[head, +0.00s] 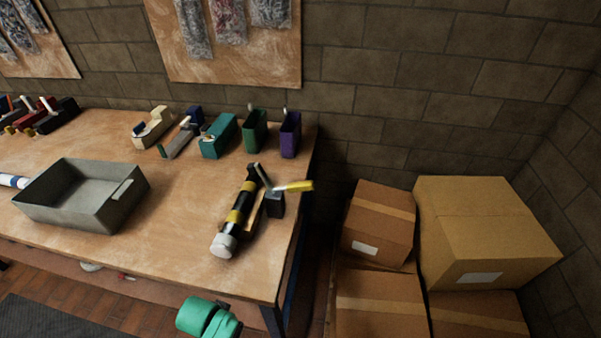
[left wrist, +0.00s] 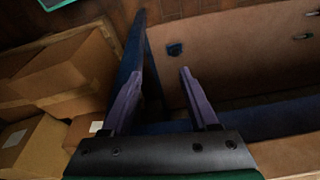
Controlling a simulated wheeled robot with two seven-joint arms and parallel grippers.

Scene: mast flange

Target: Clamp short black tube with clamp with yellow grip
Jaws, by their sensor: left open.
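The black tube (head: 238,212) with yellow bands and a pale end cap lies slantwise on the right part of the workbench (head: 185,240) in the head view. The clamp with the yellow grip (head: 293,187) stands right beside the tube's far half, near the bench's right edge. Its dark body (head: 274,204) is partly hidden, and I cannot tell whether its jaw touches the tube. My left gripper (left wrist: 160,73) shows in the left wrist view with two purple fingers apart and nothing between them. It is low beside the bench, away from tube and clamp. My right gripper is not in view.
A grey bin (head: 88,214) stands on the bench left of the tube. Several coloured clamps and holders line the back, including a purple one (head: 290,135). Cardboard boxes (head: 485,230) are stacked right of the bench. The bench between bin and tube is clear.

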